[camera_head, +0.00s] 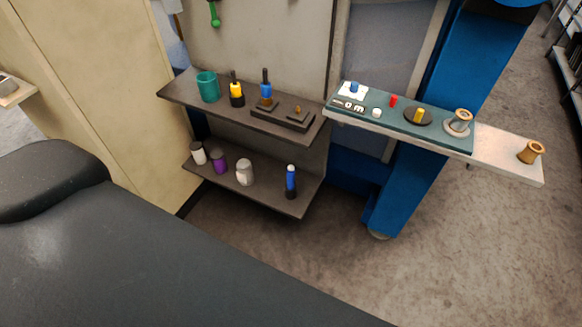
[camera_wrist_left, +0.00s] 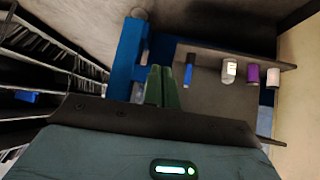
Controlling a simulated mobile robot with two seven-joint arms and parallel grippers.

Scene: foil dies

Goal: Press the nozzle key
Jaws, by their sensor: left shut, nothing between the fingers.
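In the head view a teal panel (camera_head: 440,141) on a pale ledge carries several small keys and knobs. They include a blue one (camera_head: 354,88) on a white plate, a red one (camera_head: 393,101), a white one (camera_head: 376,113) and a yellow one (camera_head: 419,116) on a dark disc. I cannot tell which is the nozzle key. A silver spool-like knob (camera_head: 461,121) stands near the panel's right end. My left gripper (camera_wrist_left: 161,72) shows only in the left wrist view, its green fingers together and empty. My right gripper is in neither view.
A dark upper shelf (camera_head: 180,92) holds a teal cup (camera_head: 207,86) and tools. A lower shelf (camera_head: 268,190) holds a blue bottle (camera_head: 291,182) and several jars. A brown spool (camera_head: 530,152) stands on the ledge's end. A blue column (camera_head: 405,190) stands below.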

